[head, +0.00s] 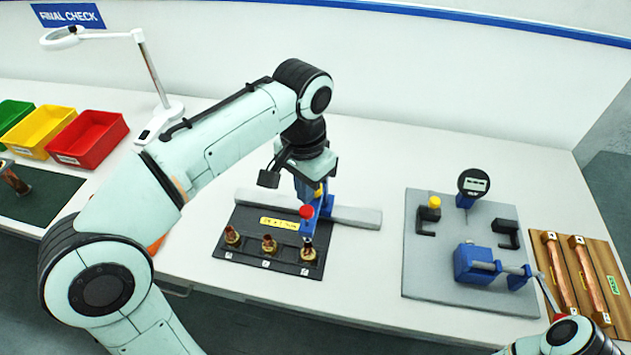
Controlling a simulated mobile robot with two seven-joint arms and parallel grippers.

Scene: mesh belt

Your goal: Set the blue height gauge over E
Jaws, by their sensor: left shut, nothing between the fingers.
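The blue height gauge (309,228) has a red knob on top and sits on a pale grey rail (357,216). It stands at the rightmost of three brass fittings on a black plate (285,255). The other two, the left fitting (232,236) and the middle fitting (268,244), have nothing above them. The small letter tags in front of the fittings are too small to read surely. My left gripper (319,192) is shut at the back of the gauge, close to its blue body; whether it touches cannot be told.
A grey plate (420,270) to the right carries a blue clamp (475,266), a dial gauge and black brackets. A wooden tray (600,270) with copper bars lies farther right. Red (88,140), yellow and green bins and a lamp stand at the left.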

